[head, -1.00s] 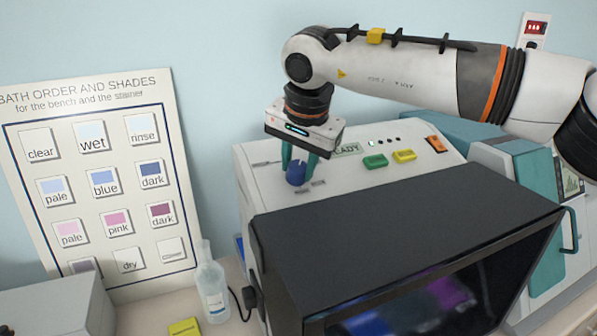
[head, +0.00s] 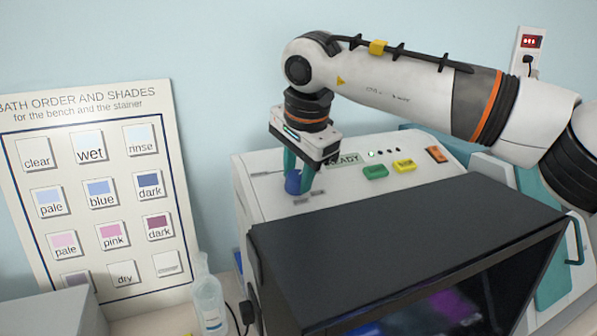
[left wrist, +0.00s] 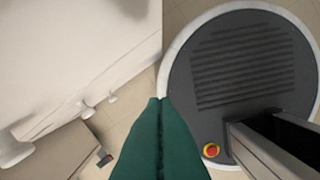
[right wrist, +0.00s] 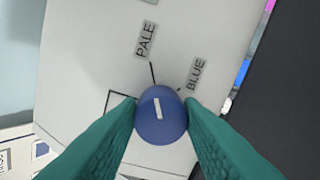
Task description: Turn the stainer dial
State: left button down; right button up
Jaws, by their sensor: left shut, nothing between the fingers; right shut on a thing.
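The stainer dial is a round blue knob (head: 293,182) on the white top panel of the stainer (head: 262,205). In the right wrist view the dial (right wrist: 160,115) carries a short white mark, near the labels PALE and BLUE; the mark points roughly toward PALE. My right gripper (head: 298,175) reaches down from above, and its green fingers are shut on opposite sides of the dial, as the right wrist view (right wrist: 161,112) shows. My left gripper (left wrist: 155,105) is shut and empty, low over the floor beside my base. It is not in the head view.
The stainer's dark hood (head: 400,235) stands in front of the panel. Green (head: 375,172), yellow (head: 404,166) and orange (head: 437,154) buttons lie right of the dial. A shade chart (head: 100,190) leans on the wall, and a bottle (head: 209,300) stands left of the stainer.

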jog(key=shift+r, duration=0.15)
jog(key=o, duration=1)
jog(key=shift+s+r+b, duration=0.2)
jog(key=shift+r+b, duration=0.1)
jog(key=shift+r, duration=0.1)
jog(key=shift+b+v, duration=0.85)
jog(key=shift+v, duration=4.7)
